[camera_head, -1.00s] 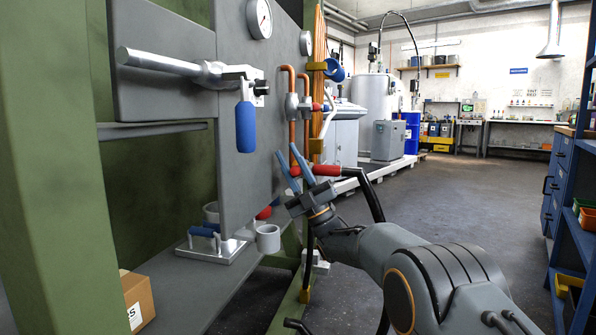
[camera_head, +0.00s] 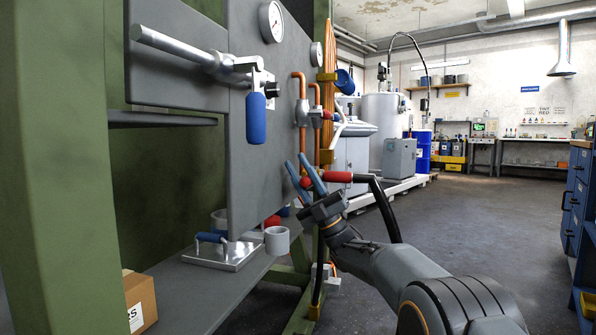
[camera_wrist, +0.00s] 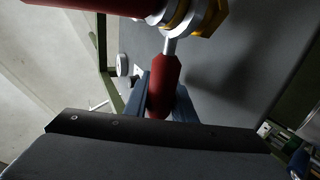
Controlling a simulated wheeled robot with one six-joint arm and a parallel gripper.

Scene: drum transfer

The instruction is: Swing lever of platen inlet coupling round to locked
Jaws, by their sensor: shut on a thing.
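The platen inlet coupling has a red sleeve (camera_head: 338,177) with a black hose running from its right end. In the wrist view its silver and yellow metal ring (camera_wrist: 187,18) is at the top, with the red sleeve (camera_wrist: 95,4) to the left. A short metal stem leads from the ring to the lever's red grip (camera_wrist: 163,86). My gripper (camera_wrist: 164,92) is shut on this grip, one blue finger on each side. In the head view my gripper (camera_head: 297,163) is at the coupling's left end, and the lever is mostly hidden by the fingers. I cannot read a locked mark.
A grey panel (camera_head: 255,180) stands just left of my gripper. A blue-gripped lever (camera_head: 256,118) hangs on it. A grey cup (camera_head: 277,240) and a metal plate (camera_head: 222,255) with a blue handle are below. The floor to the right is open.

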